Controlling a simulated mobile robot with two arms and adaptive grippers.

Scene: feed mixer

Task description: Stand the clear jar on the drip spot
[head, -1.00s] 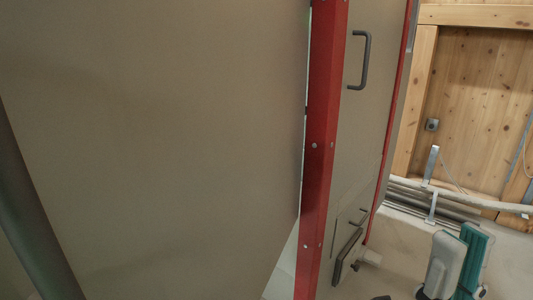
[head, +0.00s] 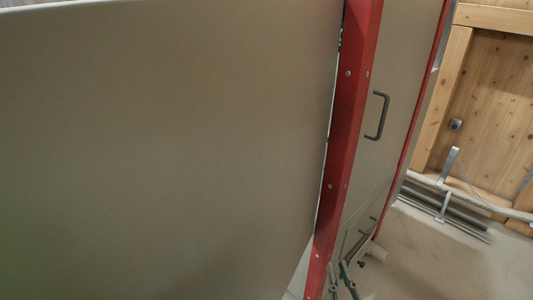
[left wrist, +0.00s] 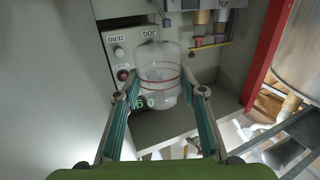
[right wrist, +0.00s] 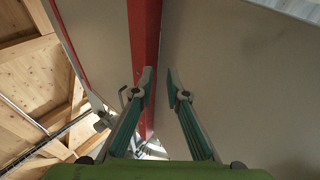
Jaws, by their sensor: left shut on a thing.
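The clear jar (left wrist: 158,72), see-through with red rings around it, is between the fingers of my left gripper (left wrist: 163,90) in the left wrist view. That gripper is shut on it. The jar appears upright in front of a control panel, over a grey shelf (left wrist: 165,125). I cannot make out the drip spot; whether the jar touches the shelf is unclear. My right gripper (right wrist: 160,75) is open and empty in the right wrist view, near a red post. Its fingertips also show low in the head view (head: 340,272). The left gripper does not show in the head view.
The control panel (left wrist: 118,52) has ZERO and JOG labels, a red button and a green display partly behind the jar. Small coloured cylinders (left wrist: 202,28) hang at the top. A large beige panel (head: 170,150) and red post (head: 345,130) fill much of the head view.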

